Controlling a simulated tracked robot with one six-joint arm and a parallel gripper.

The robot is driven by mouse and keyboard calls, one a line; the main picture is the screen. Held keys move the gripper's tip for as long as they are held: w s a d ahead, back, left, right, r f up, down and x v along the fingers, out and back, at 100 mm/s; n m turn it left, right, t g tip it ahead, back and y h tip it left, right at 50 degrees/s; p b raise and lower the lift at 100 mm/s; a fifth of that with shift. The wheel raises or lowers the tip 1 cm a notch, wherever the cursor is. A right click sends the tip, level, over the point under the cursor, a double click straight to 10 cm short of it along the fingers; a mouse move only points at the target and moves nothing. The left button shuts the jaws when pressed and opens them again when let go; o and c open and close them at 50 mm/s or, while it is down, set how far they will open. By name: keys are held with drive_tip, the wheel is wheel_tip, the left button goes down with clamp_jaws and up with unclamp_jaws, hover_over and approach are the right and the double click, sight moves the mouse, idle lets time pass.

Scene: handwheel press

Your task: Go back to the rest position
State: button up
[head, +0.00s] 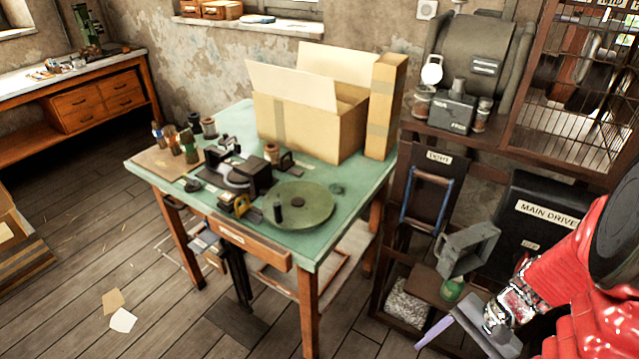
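My red arm reaches in from the right edge. Its silvery wrist leads to my gripper (462,330), low at the right, in front of the dark shelf unit and apart from the table. A grey gripper part and a pale purple finger-like strip show; I cannot make out both fingertips or any held thing. The green round handwheel (310,208), with a dark upright handle, lies at the front right of the green-topped table (330,228). The black press (240,172) stands left of it. My gripper touches neither.
An open cardboard box (300,118) and a tall carton (384,105) stand at the table's back. A black cabinet marked MAIN DRIVE (548,210) is close behind my arm. A grey box-shaped piece (467,249) is above my gripper. Floor at front left is mostly clear.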

drive_tip(key=w+a+r+n+t+h, duration=0.1)
drive_tip(key=a+r+n+t+h, duration=0.2)
drive_tip(key=r, duration=0.8)
drive_tip(key=w+a+r+n+t+h, duration=0.1)
drive_tip(key=a+r+n+t+h, duration=0.1)
drive_tip(key=a+r+n, duration=0.5)
wheel_tip(320, 180, up, 5)
drive_tip(key=shift+a+f+n+t+h, duration=0.15)
drive_tip(key=shift+a+n+t+h, duration=0.3)
drive_tip(key=shift+t, duration=0.45)
drive_tip(key=shift+d, duration=0.1)
